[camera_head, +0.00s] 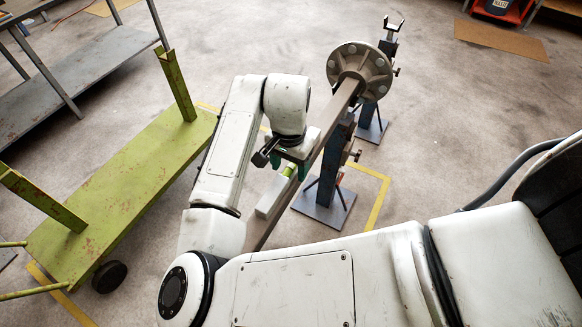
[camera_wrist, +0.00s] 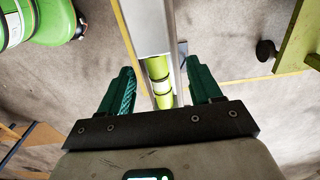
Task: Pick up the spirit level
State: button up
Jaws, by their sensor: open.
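The spirit level is a pale grey bar with yellow-green vials. In the head view, its pale near end (camera_head: 270,199) shows beyond my gripper, lying along the top of the brown axle beam (camera_head: 330,140). In the wrist view, the level (camera_wrist: 160,82) runs up the middle, its vials between my two green fingers. My gripper (camera_head: 289,166) is open above and around the level, with a gap on each side in the wrist view (camera_wrist: 163,88). My arm and gripper hide the level's far part in the head view.
A round bolted hub (camera_head: 359,70) caps the axle's far end. Blue stands (camera_head: 334,170) hold the beam up. A rusty green cart (camera_head: 120,185) stands at left, beside a grey metal bench (camera_head: 60,62). Yellow floor tape (camera_head: 378,205) marks the area.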

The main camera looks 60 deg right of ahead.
jog(key=shift+f, duration=0.25)
jog(key=shift+c, duration=0.4)
grip_shut()
